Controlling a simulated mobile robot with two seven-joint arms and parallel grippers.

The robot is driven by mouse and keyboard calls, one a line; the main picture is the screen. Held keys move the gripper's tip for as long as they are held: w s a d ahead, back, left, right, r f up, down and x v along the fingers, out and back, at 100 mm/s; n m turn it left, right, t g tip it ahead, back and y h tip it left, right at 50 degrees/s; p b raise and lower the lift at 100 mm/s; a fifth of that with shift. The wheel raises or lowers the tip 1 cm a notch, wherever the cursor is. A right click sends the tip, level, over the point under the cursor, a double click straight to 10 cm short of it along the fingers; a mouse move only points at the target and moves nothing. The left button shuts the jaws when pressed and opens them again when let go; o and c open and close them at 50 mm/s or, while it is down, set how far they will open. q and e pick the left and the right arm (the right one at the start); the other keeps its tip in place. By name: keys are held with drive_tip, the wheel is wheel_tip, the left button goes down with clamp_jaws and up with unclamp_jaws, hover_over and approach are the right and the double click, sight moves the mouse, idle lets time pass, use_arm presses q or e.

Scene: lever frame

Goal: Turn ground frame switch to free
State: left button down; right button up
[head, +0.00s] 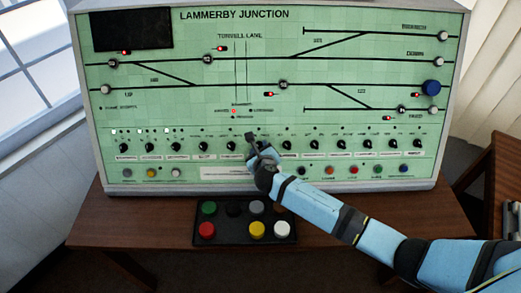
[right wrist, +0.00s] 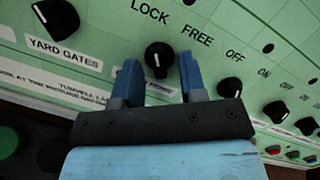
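The ground frame switch (right wrist: 159,55) is a round black knob with a white mark on its face, on the green panel (head: 300,95). LOCK is printed at its upper left and FREE at its upper right. Its name label below is partly hidden by my gripper. In the right wrist view my right gripper (right wrist: 160,80) is open, with one blue finger on each side of the knob and a visible gap to it. In the head view the right gripper (head: 257,145) is at the knob row and hides the switch. My left gripper is not in view.
The yard gates knob (right wrist: 56,18) is close on the left, and an OFF/ON knob (right wrist: 230,88) is close on the right. A black box with several coloured buttons (head: 205,230) lies on the wooden table (head: 120,225) below the panel.

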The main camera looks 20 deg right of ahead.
clamp_jaws()
drive_tip(key=shift+m, duration=0.4)
drive_tip(key=m, duration=0.2)
drive_tip(key=shift+a+m+h, duration=0.15)
drive_tip(key=shift+m+h, duration=0.15)
drive_tip(key=shift+m, duration=0.1)
drive_tip(key=m, duration=0.4)
drive_tip(key=shift+a+h, duration=0.1)
drive_tip(key=shift+h, duration=0.3)
drive_tip(key=m+h, duration=0.1)
drive_tip(key=m, duration=0.4)
drive_tip(key=shift+w+a+g+b, duration=0.1)
drive_tip(key=shift+w+g+b, duration=0.05)
drive_tip(key=shift+g+b, duration=0.2)
drive_tip(key=shift+a+r+m, duration=0.1)
drive_tip(key=shift+r+m, duration=0.05)
drive_tip(key=shift+m, duration=1.35)
drive_tip(key=shift+h, duration=0.3)
